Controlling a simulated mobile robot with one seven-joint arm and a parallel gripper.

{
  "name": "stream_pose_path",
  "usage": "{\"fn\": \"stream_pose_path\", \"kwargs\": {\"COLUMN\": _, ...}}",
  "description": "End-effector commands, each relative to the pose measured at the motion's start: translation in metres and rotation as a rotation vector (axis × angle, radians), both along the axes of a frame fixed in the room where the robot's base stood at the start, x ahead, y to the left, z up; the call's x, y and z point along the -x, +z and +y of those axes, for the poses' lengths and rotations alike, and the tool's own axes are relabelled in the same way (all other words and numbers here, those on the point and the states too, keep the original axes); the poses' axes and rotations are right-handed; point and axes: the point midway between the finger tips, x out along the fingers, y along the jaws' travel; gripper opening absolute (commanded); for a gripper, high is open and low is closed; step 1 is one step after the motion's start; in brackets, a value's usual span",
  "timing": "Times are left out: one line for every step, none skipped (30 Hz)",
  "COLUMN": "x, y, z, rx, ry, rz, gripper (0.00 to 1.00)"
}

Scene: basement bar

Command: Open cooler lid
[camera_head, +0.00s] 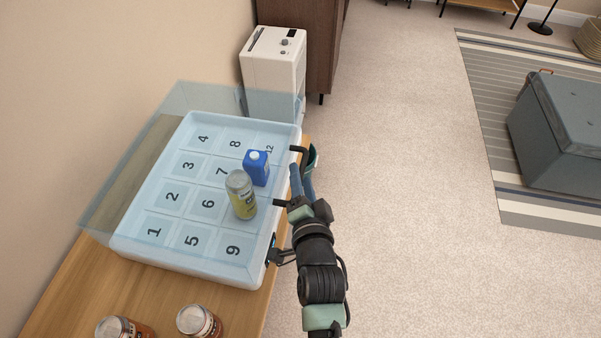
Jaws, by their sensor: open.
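A pale, shallow cooler-like box (152,252) with numbered compartments stands on the wooden table. A clear bluish panel (100,212), seemingly its lid, stands out past its left and far sides and looks swung back. A yellow-green can (241,196) and a blue carton (256,168) stand inside, towards the right side. My gripper (289,176) is open at the box's right edge, its dark fingers apart and pointing left. I see nothing between them. I cannot tell whether they touch the rim. Dark latch-like parts (273,251) sit on the right side, partly hidden by my arm.
Two jars (199,321) (118,328) stand at the table's near end (85,285). A white appliance (274,62) and a brown cabinet (322,45) are beyond the table. A closed grey-blue chest (560,130) sits on a striped rug (487,85). Carpet between them is clear.

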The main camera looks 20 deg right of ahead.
Motion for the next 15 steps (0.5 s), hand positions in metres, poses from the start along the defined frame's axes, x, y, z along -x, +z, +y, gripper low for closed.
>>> {"fn": "stream_pose_path", "kwargs": {"x": -0.006, "y": -0.002, "z": -0.002, "rx": 0.000, "ry": 0.001, "rz": -0.001, "gripper": 0.47}}
{"fn": "stream_pose_path", "kwargs": {"x": -0.009, "y": -0.002, "z": -0.002, "rx": 0.000, "ry": 0.000, "rz": -0.001, "gripper": 0.47}}
{"fn": "stream_pose_path", "kwargs": {"x": -0.012, "y": -0.003, "z": -0.003, "rx": 0.000, "ry": 0.000, "rz": -0.001, "gripper": 0.47}}
{"fn": "stream_pose_path", "kwargs": {"x": -0.014, "y": -0.004, "z": -0.004, "rx": 0.000, "ry": 0.000, "rz": 0.000, "gripper": 0.47}}
{"fn": "stream_pose_path", "kwargs": {"x": -0.016, "y": -0.004, "z": -0.004, "rx": 0.000, "ry": 0.000, "rz": 0.000, "gripper": 0.47}}
{"fn": "stream_pose_path", "kwargs": {"x": -0.018, "y": -0.004, "z": -0.005, "rx": 0.000, "ry": 0.000, "rz": 0.000, "gripper": 0.47}}
{"fn": "stream_pose_path", "kwargs": {"x": -0.019, "y": -0.004, "z": -0.005, "rx": 0.000, "ry": 0.000, "rz": 0.000, "gripper": 0.47}}
{"fn": "stream_pose_path", "kwargs": {"x": -0.019, "y": -0.004, "z": -0.005, "rx": 0.000, "ry": 0.000, "rz": 0.000, "gripper": 0.47}}
{"fn": "stream_pose_path", "kwargs": {"x": -0.020, "y": -0.005, "z": -0.005, "rx": 0.000, "ry": 0.000, "rz": 0.000, "gripper": 0.47}}
{"fn": "stream_pose_path", "kwargs": {"x": -0.020, "y": -0.005, "z": -0.005, "rx": 0.000, "ry": 0.000, "rz": 0.000, "gripper": 0.47}}
{"fn": "stream_pose_path", "kwargs": {"x": -0.020, "y": -0.005, "z": -0.005, "rx": 0.000, "ry": 0.000, "rz": 0.000, "gripper": 0.47}}
{"fn": "stream_pose_path", "kwargs": {"x": -0.020, "y": -0.005, "z": -0.005, "rx": 0.000, "ry": 0.000, "rz": 0.000, "gripper": 0.47}}
{"fn": "stream_pose_path", "kwargs": {"x": -0.020, "y": -0.005, "z": -0.005, "rx": 0.000, "ry": 0.000, "rz": 0.000, "gripper": 0.47}}
{"fn": "stream_pose_path", "kwargs": {"x": -0.020, "y": -0.005, "z": -0.005, "rx": 0.000, "ry": 0.000, "rz": 0.000, "gripper": 0.47}}
{"fn": "stream_pose_path", "kwargs": {"x": -0.020, "y": -0.005, "z": -0.005, "rx": 0.000, "ry": 0.000, "rz": 0.000, "gripper": 0.47}}
